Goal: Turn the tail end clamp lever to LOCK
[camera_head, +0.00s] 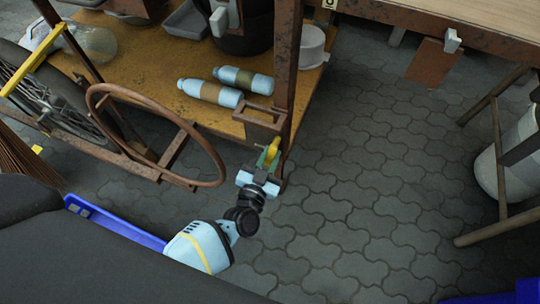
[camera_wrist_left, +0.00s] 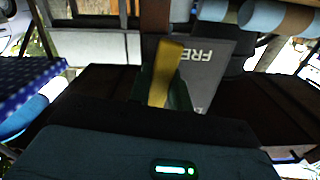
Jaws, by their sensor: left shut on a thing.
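The clamp lever, a yellow bar (camera_head: 272,151), stands at the foot of the rusty post in the head view. It also shows in the left wrist view (camera_wrist_left: 166,73), upright and slightly tilted. A grey plate (camera_wrist_left: 205,62) behind it carries letters reading "FRE", the rest hidden; no LOCK mark is legible. My left gripper (camera_head: 265,166) reaches up from below and is shut on the lever; its fingers are small and partly hidden. Green parts show beside the lever. My right gripper is in neither view.
A rusty post (camera_head: 286,80) rises just behind the lever. A rusty handwheel ring (camera_head: 155,88) is to the left. A wooden shelf (camera_head: 140,60) holds two blue bottles (camera_head: 210,92). Paved floor (camera_head: 350,190) is open to the right.

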